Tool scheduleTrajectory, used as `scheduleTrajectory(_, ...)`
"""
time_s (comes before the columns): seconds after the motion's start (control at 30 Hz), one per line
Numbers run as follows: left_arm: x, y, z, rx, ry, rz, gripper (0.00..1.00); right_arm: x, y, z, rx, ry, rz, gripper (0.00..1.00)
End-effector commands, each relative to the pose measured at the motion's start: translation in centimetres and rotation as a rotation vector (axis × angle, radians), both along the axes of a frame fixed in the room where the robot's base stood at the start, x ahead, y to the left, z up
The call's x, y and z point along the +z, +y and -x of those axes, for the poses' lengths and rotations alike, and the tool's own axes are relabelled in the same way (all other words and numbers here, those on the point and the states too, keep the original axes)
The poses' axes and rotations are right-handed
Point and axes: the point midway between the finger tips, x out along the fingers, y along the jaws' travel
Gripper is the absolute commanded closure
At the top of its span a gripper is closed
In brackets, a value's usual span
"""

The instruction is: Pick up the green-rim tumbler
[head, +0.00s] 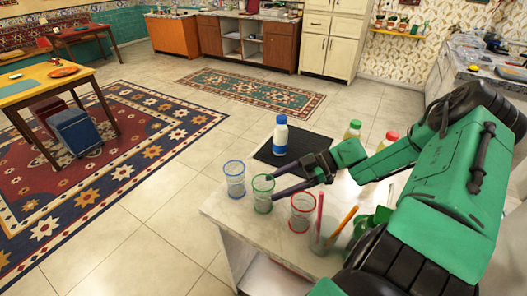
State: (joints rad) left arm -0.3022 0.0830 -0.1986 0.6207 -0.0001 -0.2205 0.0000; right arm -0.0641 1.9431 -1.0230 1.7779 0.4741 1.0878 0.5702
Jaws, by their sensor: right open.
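The green-rim tumbler (262,195) is a clear glass standing upright on the pale marble-topped counter (222,210), near its left side. It stands between the blue-rim tumbler (234,180) and the red-rim tumbler (301,213). My right gripper (274,185) reaches in from the right with its two dark fingers spread and empty. Its fingertips are at the right side of the green-rim tumbler; I cannot tell whether they touch it or overlap its wall. My left gripper is out of view.
A white bottle with a blue cap (281,137) stands on a dark mat (264,153) behind the tumblers. A green-capped bottle (353,131) and a red-capped bottle (391,138) stand farther right. A clear cup with pencils (323,238) is near the front.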

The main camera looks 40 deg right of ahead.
Motion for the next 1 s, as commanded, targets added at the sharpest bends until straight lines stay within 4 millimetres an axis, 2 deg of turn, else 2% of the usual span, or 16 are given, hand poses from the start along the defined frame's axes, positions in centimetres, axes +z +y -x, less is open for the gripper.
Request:
scheduleTrajectory(0.07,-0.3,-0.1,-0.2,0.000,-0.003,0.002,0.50,-1.7,0.0,0.0,0.000,-0.001,-0.003,0.22)
scheduleTrajectory(0.27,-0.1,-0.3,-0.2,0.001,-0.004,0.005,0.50,-2.5,2.2,-1.3,0.000,-0.002,-0.002,0.22)
scheduleTrajectory(0.4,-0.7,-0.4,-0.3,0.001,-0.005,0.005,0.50,-3.9,4.7,-2.7,0.001,-0.003,-0.005,0.22)
scheduleTrajectory(0.5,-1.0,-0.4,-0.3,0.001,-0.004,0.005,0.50,-4.4,5.7,-3.4,0.000,-0.003,-0.001,0.22)
scheduleTrajectory(0.73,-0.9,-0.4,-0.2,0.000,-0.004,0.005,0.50,-4.3,6.0,-3.6,0.000,-0.002,0.001,0.22)
scheduleTrajectory(0.9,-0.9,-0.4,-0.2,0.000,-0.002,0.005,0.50,-4.3,5.9,-3.6,0.000,-0.002,0.001,0.86)
scheduleTrajectory(1.0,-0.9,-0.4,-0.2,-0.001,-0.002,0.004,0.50,-4.3,5.9,-3.6,0.000,-0.002,0.000,0.86)
